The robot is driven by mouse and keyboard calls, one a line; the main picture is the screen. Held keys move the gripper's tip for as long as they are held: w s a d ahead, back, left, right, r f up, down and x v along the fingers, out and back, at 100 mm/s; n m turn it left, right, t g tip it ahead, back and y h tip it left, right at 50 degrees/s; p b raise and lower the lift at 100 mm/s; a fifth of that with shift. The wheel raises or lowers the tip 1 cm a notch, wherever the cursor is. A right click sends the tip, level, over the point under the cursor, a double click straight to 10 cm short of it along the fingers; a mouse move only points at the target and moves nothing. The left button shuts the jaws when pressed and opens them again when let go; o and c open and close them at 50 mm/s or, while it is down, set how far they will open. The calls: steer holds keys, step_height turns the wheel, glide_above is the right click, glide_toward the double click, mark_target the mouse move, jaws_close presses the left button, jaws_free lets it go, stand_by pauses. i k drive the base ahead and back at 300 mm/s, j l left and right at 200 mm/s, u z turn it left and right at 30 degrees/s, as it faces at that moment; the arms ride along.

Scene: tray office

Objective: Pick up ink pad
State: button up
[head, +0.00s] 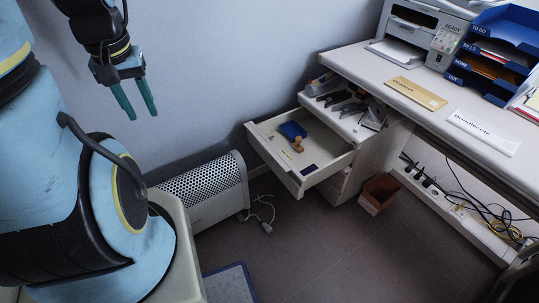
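A pulled-out desk drawer (262,150) holds a blue, box-like item (292,130) that looks like the ink pad. It lies toward the back of the drawer, beside a wooden-handled stamp (297,145). A small dark blue flat item (309,169) lies near the drawer's front right; I cannot tell what it is. My gripper (140,105) has two green fingers spread apart with nothing between them. It hangs in the air at the upper left, well to the left of the drawer and apart from it.
An open shelf (345,124) above the drawer holds dark tools. The desk (370,65) carries a printer (410,35), blue letter trays (500,45) and a nameplate (484,132). A heater (205,190) stands by the wall left of the drawer. A brown bin (380,193) stands on the floor.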

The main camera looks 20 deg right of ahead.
mark_target(312, 167)
steer(key=i+l, duration=0.1)
steer(key=l, duration=0.3)
steer(key=i+l, duration=0.1)
steer(key=l, duration=0.3)
steer(key=i+l, duration=0.15)
steer(key=l, duration=0.3)
